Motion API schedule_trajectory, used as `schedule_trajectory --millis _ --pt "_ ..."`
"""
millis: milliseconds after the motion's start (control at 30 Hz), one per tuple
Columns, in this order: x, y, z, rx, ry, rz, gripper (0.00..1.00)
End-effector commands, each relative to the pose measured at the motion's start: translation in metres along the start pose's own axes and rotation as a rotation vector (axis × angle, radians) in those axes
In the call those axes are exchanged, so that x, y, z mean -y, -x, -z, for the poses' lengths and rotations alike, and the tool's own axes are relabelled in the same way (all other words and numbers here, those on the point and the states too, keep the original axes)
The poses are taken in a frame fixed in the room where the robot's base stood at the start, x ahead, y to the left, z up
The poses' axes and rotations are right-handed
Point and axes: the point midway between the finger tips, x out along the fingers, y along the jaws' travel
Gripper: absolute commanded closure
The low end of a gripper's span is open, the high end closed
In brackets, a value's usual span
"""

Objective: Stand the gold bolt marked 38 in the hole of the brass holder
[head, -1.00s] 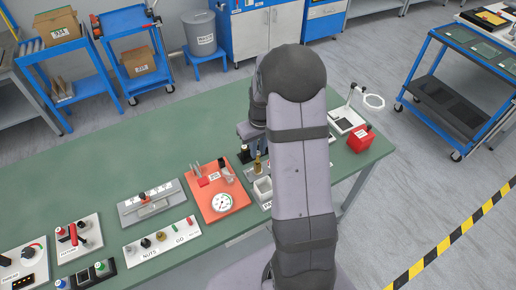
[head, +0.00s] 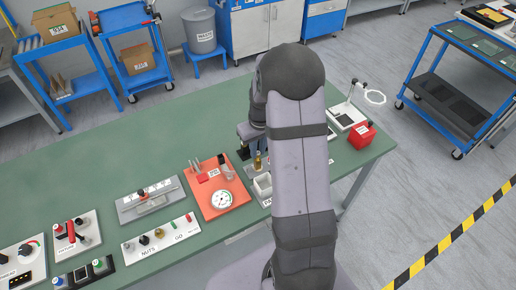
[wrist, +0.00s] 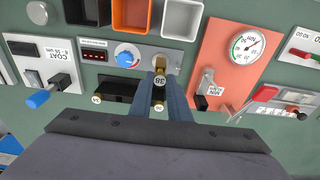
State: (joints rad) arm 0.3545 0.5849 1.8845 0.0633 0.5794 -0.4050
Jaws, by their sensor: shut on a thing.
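The gold bolt marked 38 (wrist: 159,81) shows its round numbered head to the wrist camera. My gripper (wrist: 160,84) is shut on it, one finger on each side. The brass holder (wrist: 162,61) shows just beyond the bolt in the wrist view, on a grey panel. In the head view a small brass piece (head: 258,160) shows beside my arm, which hides most of that area. Whether the bolt touches the holder cannot be told; the holder's hole is hidden.
A black rack (wrist: 118,90) with small gold-topped bolts lies close to my fingers. The grey panel carries a blue dial (wrist: 128,56) and a red display. An orange gauge board (wrist: 222,75) stands to the right. Open bins (wrist: 131,14) line the top.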

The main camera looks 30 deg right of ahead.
Motion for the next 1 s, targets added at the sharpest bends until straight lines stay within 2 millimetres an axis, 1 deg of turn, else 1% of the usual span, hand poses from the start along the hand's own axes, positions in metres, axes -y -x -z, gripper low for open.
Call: schedule_trajectory --millis 300,633,667,700,733,767,967,1000 --pt "0.0 -0.0074 -0.0007 0.0 0.0 0.0 1.0" --pt "0.0 -0.0077 -0.0006 0.0 0.0 0.0 1.0" --pt "0.0 -0.0077 -0.0006 0.0 0.0 0.0 0.81" --pt "-0.0001 -0.0077 -0.0006 0.0 0.0 0.0 0.72" --pt "-0.0001 -0.0077 -0.0006 0.0 0.0 0.0 0.65" --pt "0.0 -0.0076 -0.0006 0.0 0.0 0.0 0.62" --pt "-0.0001 -0.0076 -0.0006 0.0 0.0 0.0 0.62" --pt "0.0 -0.0077 -0.0008 0.0 0.0 0.0 0.52"
